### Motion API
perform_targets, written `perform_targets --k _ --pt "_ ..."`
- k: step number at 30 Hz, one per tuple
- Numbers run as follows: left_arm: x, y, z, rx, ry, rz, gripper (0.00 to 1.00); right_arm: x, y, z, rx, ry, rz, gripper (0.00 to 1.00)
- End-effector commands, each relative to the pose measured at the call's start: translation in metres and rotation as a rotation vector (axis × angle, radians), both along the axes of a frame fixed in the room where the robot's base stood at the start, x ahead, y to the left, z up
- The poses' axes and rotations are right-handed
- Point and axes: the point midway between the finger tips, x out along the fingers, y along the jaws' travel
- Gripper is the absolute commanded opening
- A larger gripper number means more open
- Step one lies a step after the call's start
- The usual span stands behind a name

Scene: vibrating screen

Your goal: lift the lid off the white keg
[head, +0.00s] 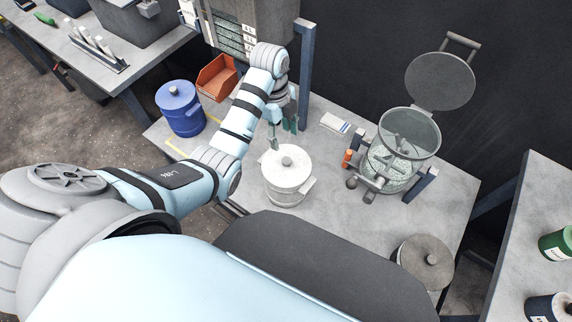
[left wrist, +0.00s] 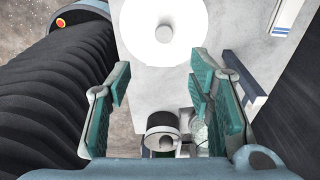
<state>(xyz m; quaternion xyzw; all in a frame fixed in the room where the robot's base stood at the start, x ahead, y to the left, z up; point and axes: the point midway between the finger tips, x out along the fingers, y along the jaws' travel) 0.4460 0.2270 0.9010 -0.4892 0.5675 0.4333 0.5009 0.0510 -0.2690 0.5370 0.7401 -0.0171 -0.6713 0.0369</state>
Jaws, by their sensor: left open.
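The white keg (head: 284,190) stands upright on the grey table, with its white lid (head: 297,170) on top and a round grey knob (head: 286,161) at the lid's centre. My left gripper (head: 282,133) is just behind the keg in the head view, pointing down, apart from the knob. In the left wrist view the lid (left wrist: 143,22) and its knob (left wrist: 164,34) lie at the top, beyond the fingertips. There the green fingers of the left gripper (left wrist: 160,85) are spread wide with nothing between them. My right gripper is in neither view.
A blue keg (head: 181,108) and an orange bin (head: 217,77) stand to the left. The glass-bodied screen machine (head: 392,165) with its raised round lid (head: 440,82) stands to the right. A grey lidded container (head: 424,262) is at front right. A blue post (head: 304,75) rises behind my left gripper.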

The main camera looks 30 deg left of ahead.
Motion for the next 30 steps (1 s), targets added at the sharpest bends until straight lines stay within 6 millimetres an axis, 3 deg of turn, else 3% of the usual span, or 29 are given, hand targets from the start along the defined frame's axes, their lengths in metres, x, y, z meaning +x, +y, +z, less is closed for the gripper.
perform_targets --k 1,4,17,25,30 --pt "-0.002 -0.002 -0.026 -0.001 0.005 0.001 0.48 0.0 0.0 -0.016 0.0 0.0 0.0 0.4" --pt "-0.002 -0.005 -0.051 0.001 0.004 0.003 0.48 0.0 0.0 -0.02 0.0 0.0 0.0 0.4" --pt "0.005 -0.007 -0.123 0.001 0.002 0.007 0.48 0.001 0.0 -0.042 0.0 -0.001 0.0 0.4" --pt "0.006 -0.008 -0.129 0.002 -0.001 0.007 0.48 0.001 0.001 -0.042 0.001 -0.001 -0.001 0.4" --pt "0.006 -0.008 -0.128 0.002 -0.001 0.007 0.2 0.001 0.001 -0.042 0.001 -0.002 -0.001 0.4"
